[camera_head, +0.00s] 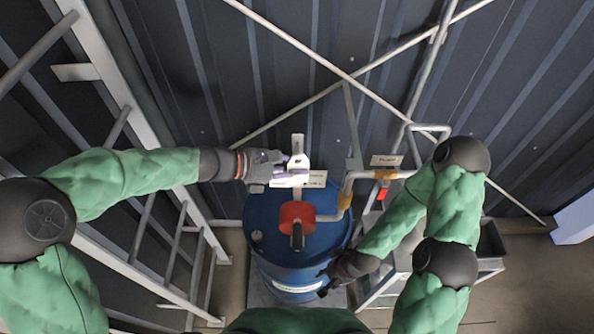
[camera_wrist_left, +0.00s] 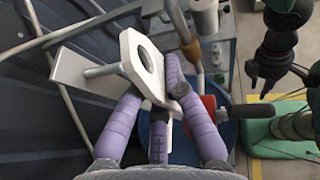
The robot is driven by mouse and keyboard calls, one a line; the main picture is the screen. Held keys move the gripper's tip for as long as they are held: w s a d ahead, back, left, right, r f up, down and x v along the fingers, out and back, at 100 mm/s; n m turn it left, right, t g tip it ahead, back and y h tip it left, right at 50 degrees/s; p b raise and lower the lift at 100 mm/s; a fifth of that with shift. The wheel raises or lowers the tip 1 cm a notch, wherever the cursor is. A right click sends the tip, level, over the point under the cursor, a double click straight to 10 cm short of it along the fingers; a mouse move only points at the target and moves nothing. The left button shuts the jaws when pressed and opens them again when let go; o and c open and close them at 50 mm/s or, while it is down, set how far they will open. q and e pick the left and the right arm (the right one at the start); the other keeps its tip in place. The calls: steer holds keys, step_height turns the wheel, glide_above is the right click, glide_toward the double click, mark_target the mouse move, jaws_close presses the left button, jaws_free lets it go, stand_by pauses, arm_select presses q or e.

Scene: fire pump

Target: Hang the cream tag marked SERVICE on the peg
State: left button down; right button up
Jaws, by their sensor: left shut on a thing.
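My left gripper (camera_head: 290,165) is shut on a pale tag (camera_head: 298,161) in front of the wall. In the left wrist view the purple fingers (camera_wrist_left: 165,105) hold the tag (camera_wrist_left: 150,78) by its lower part, with its round hole uncovered above them. A grey peg (camera_wrist_left: 103,71) stands out from a white plate (camera_wrist_left: 68,72) and reaches the tag's left edge beside the hole. I cannot tell whether the peg passes through the hole. The plate shows in the head view (camera_head: 298,142). No lettering is readable on the tag. My right gripper (camera_head: 335,280) is low beside the drum; its jaw state is unclear.
A blue drum (camera_head: 275,260) stands below the left gripper, with a red fitting (camera_head: 297,213) and dark handle on top. A pipe (camera_head: 350,185) runs right of it. A sign (camera_head: 386,160) is on the right. White railings (camera_head: 150,260) stand on the left.

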arm_select(q)
steer(key=shift+w+f, duration=0.15)
steer(key=shift+w, duration=1.55)
steer(key=c, duration=1.3)
jaws_free()
steer(key=shift+o, duration=0.2)
